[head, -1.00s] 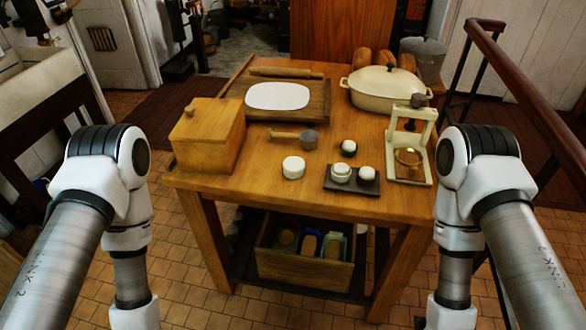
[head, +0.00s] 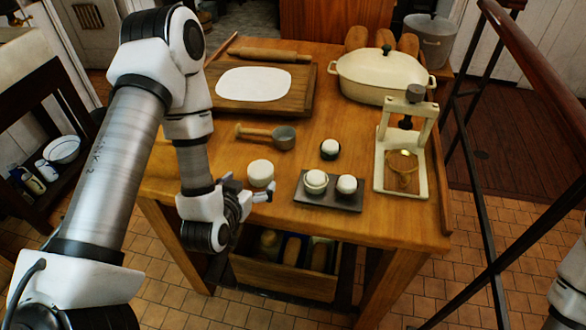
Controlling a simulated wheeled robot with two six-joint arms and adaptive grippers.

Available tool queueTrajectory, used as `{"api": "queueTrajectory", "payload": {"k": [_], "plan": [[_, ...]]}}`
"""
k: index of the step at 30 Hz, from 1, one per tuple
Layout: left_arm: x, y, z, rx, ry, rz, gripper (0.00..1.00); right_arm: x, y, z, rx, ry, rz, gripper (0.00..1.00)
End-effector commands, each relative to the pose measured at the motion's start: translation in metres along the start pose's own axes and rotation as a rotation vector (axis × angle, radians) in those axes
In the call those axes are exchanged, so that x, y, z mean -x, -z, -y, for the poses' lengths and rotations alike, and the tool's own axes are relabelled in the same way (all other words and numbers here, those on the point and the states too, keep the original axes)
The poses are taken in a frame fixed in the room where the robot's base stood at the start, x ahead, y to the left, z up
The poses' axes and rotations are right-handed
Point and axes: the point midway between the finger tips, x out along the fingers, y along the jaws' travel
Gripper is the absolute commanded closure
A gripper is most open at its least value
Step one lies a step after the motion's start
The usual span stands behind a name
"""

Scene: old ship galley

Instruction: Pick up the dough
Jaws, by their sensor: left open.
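A flat, white rolled-out dough sheet (head: 253,84) lies on a wooden board (head: 303,98) at the back left of the table. A thick round white piece (head: 260,173), which looks like dough, sits near the table's front edge. My left gripper (head: 248,188) is open and empty, at the front edge just in front of this round piece. I cannot tell whether they touch. Smaller white rounds sit to the right: one in a dark cup (head: 330,149) and two on a dark tray (head: 330,199). My right gripper is out of view.
A scoop (head: 282,137) lies behind the round piece. A cream press (head: 402,150) stands at the right, and a lidded cream pot (head: 382,74) at the back right. A rolling pin (head: 270,55) lies behind the sheet. A dark railing runs along the right.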

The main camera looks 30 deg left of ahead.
Motion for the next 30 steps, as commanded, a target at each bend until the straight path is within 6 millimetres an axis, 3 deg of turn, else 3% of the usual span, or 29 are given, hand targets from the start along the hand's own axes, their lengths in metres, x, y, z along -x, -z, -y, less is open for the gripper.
{"api": "queueTrajectory", "payload": {"k": [3,6,10,17,24,30], "plan": [[-0.015,-0.005,-0.001,0.002,0.000,-0.010,0.00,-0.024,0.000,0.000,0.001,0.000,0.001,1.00],[-0.024,-0.004,-0.001,0.000,0.000,-0.008,0.00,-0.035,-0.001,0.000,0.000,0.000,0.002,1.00],[-0.035,0.002,-0.003,-0.003,-0.002,-0.004,0.00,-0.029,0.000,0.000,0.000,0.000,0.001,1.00],[-0.073,0.002,-0.007,-0.001,-0.001,-0.003,0.00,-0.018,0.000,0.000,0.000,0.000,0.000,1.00],[-0.077,0.000,-0.007,0.000,-0.002,-0.001,0.00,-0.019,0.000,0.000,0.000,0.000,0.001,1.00],[-0.077,0.000,-0.007,-0.001,-0.002,-0.001,0.67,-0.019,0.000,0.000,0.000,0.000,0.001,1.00]]}}
